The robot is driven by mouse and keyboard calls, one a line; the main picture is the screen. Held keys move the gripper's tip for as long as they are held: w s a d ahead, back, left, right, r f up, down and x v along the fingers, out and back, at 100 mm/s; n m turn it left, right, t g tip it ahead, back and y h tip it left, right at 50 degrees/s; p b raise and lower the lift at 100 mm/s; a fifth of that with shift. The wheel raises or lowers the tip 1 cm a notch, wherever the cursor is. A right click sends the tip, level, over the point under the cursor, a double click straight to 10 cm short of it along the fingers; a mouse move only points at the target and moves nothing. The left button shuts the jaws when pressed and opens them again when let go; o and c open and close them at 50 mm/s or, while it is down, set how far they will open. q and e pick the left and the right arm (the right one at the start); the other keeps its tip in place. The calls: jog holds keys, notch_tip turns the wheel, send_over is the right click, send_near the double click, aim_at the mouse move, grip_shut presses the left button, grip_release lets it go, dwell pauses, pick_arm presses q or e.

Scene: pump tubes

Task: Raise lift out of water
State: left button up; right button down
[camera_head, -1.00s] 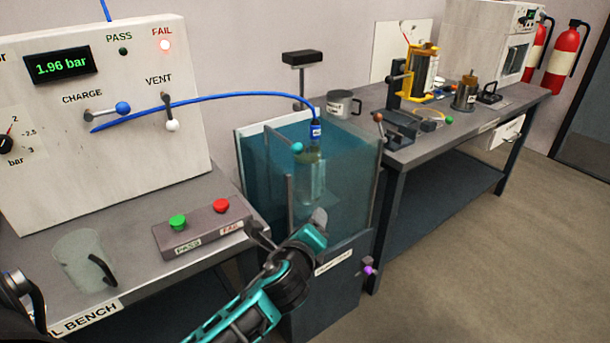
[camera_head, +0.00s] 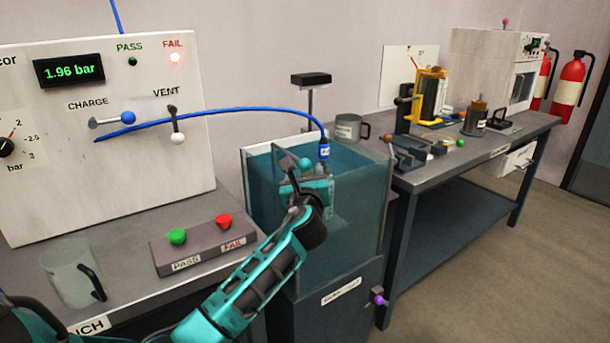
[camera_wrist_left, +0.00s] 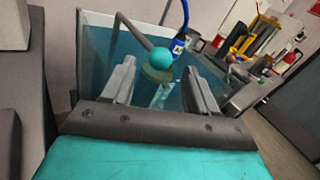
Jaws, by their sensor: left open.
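A water tank (camera_head: 345,255) stands between two benches. A teal ball knob (camera_head: 305,163), which appears to be the lift's handle, sits at the tank's near side; in the left wrist view the knob (camera_wrist_left: 160,57) shows on a grey rod. A blue hose connector (camera_head: 323,151) sits above a vessel in the tank; the vessel is partly hidden by my gripper. My left gripper (camera_head: 303,176) is open just in front of the knob. In the left wrist view its fingers (camera_wrist_left: 159,76) point at the knob from both sides; contact cannot be told. My right gripper is not in view.
A panel (camera_head: 110,170) reads 1.96 bar with the FAIL lamp lit. A button box (camera_head: 205,247) and a clear mug (camera_head: 72,275) stand on the left bench. A grey mug (camera_head: 348,128) stands behind the tank. Fixtures crowd the right bench.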

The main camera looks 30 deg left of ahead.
pick_arm(q)
jog(key=shift+x, duration=1.45)
grip_shut()
